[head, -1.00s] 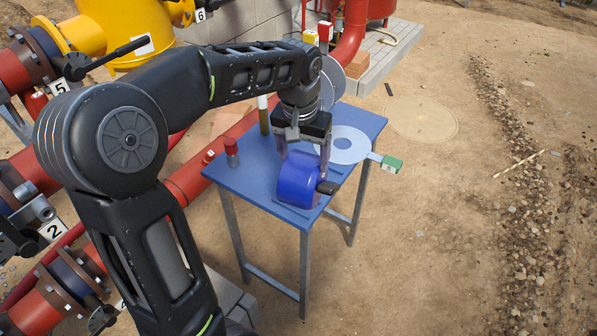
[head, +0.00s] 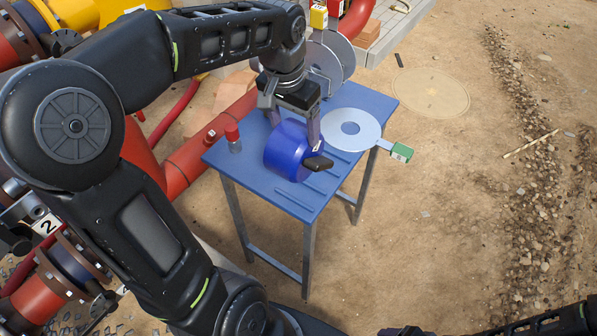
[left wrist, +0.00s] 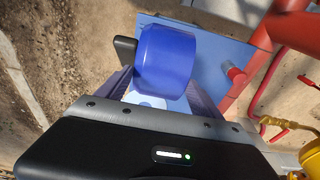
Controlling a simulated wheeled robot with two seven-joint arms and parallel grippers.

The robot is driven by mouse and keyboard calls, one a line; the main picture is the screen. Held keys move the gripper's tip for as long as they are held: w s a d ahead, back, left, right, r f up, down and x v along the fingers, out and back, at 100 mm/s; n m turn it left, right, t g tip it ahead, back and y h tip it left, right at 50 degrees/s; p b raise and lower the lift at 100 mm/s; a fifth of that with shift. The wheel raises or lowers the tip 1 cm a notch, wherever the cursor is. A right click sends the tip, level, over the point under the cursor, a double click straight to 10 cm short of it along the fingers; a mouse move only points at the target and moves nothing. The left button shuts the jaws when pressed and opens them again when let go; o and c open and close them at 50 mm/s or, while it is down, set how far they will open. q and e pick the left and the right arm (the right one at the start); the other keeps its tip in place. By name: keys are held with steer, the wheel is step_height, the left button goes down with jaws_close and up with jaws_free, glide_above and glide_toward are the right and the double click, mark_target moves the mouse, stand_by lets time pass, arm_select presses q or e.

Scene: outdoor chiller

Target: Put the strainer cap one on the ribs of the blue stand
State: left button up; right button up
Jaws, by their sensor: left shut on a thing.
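The strainer cap (head: 287,151) is a short blue cylinder with a black handle (head: 318,163) at its right end. My left gripper (head: 313,132) points down and is shut on it. In the left wrist view, the cap (left wrist: 165,60) sits between the two fingers. The cap lies on its side over the front half of the blue stand (head: 230,161); I cannot tell whether it touches the top. Several raised ribs (head: 297,199) show on the stand to the front and right of the cap. My right gripper cannot be made out.
A grey ring plate (head: 372,128) with a green tag (head: 401,152) overhangs the stand's right edge. Grey discs (head: 326,58) stand at the back. Red pipes (head: 190,160) run along the left; bare ground lies right.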

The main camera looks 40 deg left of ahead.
arm_select(q)
step_height(320, 180, down, 5)
steer(key=shift+r, duration=0.1)
stand_by(0.3)
steer(key=shift+s+f+p, duration=0.1)
steer(key=shift+f+p, duration=0.25)
steer(key=shift+f, duration=1.55)
steer(key=o, duration=1.7)
steer(key=shift+f, duration=0.1)
steer(key=o, duration=0.4)
steer(key=r, duration=0.4)
steer(key=s+r, duration=0.1)
steer(key=r, duration=0.7)
steer(key=shift+s+b, duration=0.3)
